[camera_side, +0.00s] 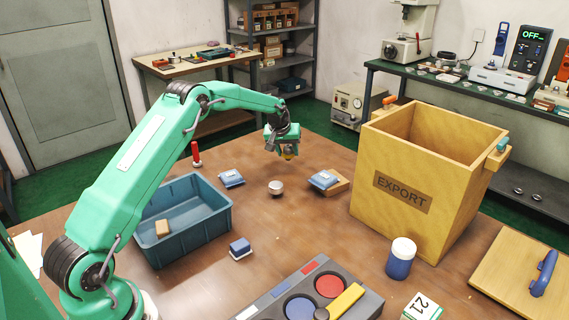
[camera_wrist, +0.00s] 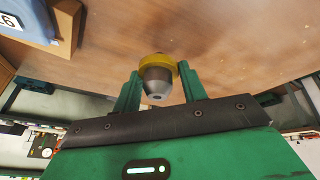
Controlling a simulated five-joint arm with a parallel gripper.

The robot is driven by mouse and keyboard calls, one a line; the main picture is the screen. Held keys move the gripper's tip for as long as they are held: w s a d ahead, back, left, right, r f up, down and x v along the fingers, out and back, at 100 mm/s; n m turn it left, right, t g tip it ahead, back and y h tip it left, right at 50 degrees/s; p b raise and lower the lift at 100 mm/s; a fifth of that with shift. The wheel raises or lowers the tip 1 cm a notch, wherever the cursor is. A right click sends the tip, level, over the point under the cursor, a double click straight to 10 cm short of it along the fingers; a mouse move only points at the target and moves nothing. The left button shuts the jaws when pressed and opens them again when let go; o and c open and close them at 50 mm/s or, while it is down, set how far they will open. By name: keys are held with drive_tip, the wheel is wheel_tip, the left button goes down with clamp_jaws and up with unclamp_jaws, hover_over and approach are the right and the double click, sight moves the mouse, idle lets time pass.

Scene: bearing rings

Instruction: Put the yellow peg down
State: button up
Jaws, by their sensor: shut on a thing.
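The yellow peg (camera_side: 289,156) is held in my gripper (camera_side: 284,148) above the far part of the brown table. In the wrist view the peg shows a yellow collar (camera_wrist: 158,62) and a grey tapered end with a dark hole, between the two green fingers of my gripper (camera_wrist: 159,88). The peg looks clear of the table in the side view, but the exact gap is hard to tell. Much of the peg is hidden by the fingers in the side view.
A blue bin (camera_side: 218,218) holds a small tan block. A white-topped round piece (camera_side: 275,187), blue packets (camera_side: 231,178) and a red upright piece (camera_side: 196,155) stand nearby. The tall EXPORT crate (camera_side: 457,195) is right. A grey tray (camera_side: 374,304) lies in front. Bare table surrounds the round piece.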

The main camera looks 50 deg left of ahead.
sight(287, 159)
drive_tip(key=shift+w+a, duration=0.1)
drive_tip(key=shift+a, duration=0.1)
drive_tip(key=shift+f, duration=0.1)
drive_tip(key=shift+f, duration=1.95)
drive_tip(key=shift+f, duration=0.15)
drive_tip(key=o, duration=1.3)
drive_tip(key=shift+o, duration=0.2)
drive_tip(key=v, duration=1.2)
